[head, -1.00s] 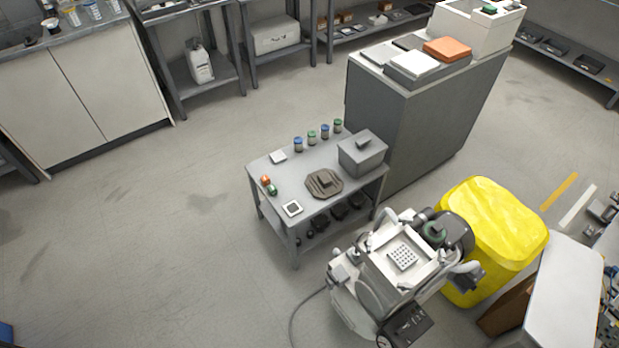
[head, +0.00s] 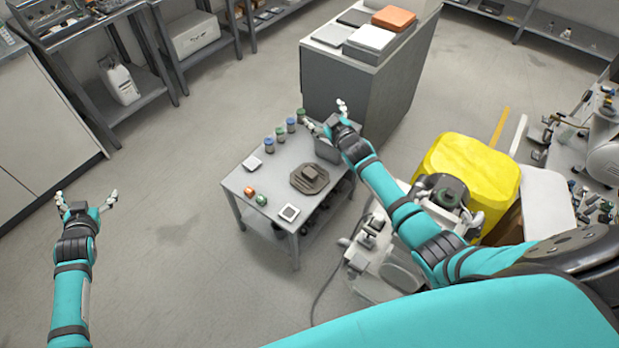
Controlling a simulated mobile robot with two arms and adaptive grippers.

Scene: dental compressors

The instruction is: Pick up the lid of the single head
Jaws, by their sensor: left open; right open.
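I cannot tell which part is the single head's lid. A dark octagonal plate with a block on it (head: 309,180) lies on the table. My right gripper (head: 328,116) is open and empty, over the table's far right corner by a grey box (head: 326,151), which it partly hides. My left gripper (head: 86,203) is open and empty over bare floor at the left.
A yellow bin-like block (head: 470,170) is at the right. Floor left of the table is clear.

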